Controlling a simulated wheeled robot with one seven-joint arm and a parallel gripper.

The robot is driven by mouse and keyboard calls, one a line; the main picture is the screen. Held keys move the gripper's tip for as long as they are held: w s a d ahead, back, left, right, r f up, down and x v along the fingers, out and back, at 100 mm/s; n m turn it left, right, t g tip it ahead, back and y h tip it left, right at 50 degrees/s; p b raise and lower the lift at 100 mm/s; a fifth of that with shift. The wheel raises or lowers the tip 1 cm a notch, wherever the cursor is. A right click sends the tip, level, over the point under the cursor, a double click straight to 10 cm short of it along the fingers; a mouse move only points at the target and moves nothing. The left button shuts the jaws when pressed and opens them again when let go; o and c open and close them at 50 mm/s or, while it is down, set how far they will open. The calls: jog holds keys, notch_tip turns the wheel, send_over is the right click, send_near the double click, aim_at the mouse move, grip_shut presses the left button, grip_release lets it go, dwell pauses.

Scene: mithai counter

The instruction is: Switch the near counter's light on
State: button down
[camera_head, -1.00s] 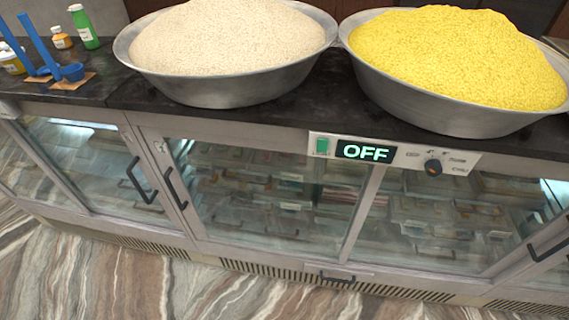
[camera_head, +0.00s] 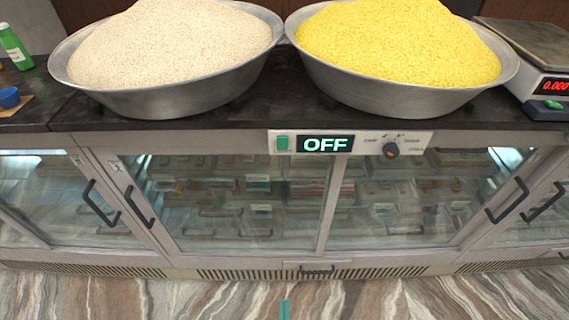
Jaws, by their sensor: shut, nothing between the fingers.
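The near counter (camera_head: 220,139) is a glass-fronted display case with a dark stone top. On its front rail is a white control panel (camera_head: 370,134) with a green rocker switch (camera_head: 282,143) at its left. Beside the switch a dark display (camera_head: 325,144) reads OFF in pale green letters. A dark knob with an orange mark (camera_head: 390,150) sits at the panel's right, with small labels around it. Only a narrow teal tip of my gripper (camera_head: 285,309) shows at the bottom edge, shut, well below the panel and apart from it. The rest of my gripper is out of view.
A steel basin of white grains (camera_head: 170,98) and a basin of yellow grains (camera_head: 400,98) stand on the top above the panel. A scale (camera_head: 540,75) is at right, a green bottle (camera_head: 15,45) at left. Black door handles (camera_head: 102,203) stick out. The floor in front looks clear.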

jog(key=w+r+t, duration=0.6)
jog(key=w+r, duration=0.8)
jog(key=w, duration=0.1)
jog(key=shift+w+r+t, duration=0.35)
jog(key=shift+w+t, duration=0.05)
jog(key=shift+d, duration=0.1)
send_near(284, 146)
notch_tip(284, 146, up, 4)
jog(key=shift+w+f, duration=0.2)
jog(key=shift+w, duration=0.9)
jog(key=shift+w+f, duration=0.2)
jog(key=shift+w, duration=0.9)
